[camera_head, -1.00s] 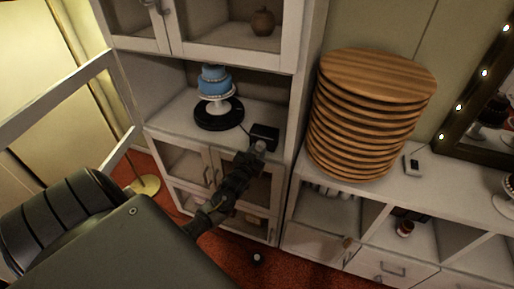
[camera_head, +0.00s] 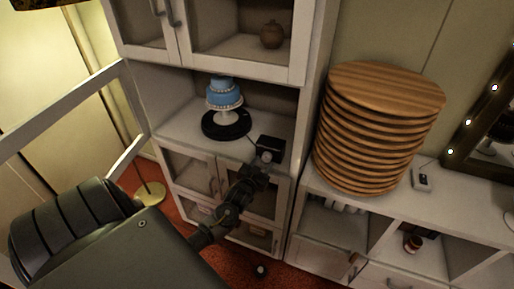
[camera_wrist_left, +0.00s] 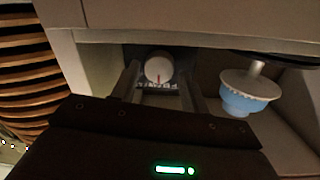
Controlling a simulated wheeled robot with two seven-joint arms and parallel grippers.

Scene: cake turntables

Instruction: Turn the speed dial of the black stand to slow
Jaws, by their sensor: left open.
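The black stand (camera_head: 213,132) is on the middle shelf of the white cabinet, with a blue tiered cake (camera_head: 224,91) on a white pedestal above it. A black control box (camera_head: 271,144) stands to its right at the shelf's front edge. Its round white speed dial (camera_head: 266,156) faces out; in the left wrist view the dial (camera_wrist_left: 159,68) has a red mark and lettering beside it. My left gripper (camera_head: 262,166) is open at the dial. In the left wrist view its fingers (camera_wrist_left: 160,84) lie on either side of the dial; contact is unclear. My right gripper is out of view.
A tall stack of round wooden boards (camera_head: 375,130) stands on the counter at right, with a small grey box (camera_head: 421,180) beside it. The cabinet's side panel (camera_head: 308,130) rises just right of the control box. A shelf board is above the cake.

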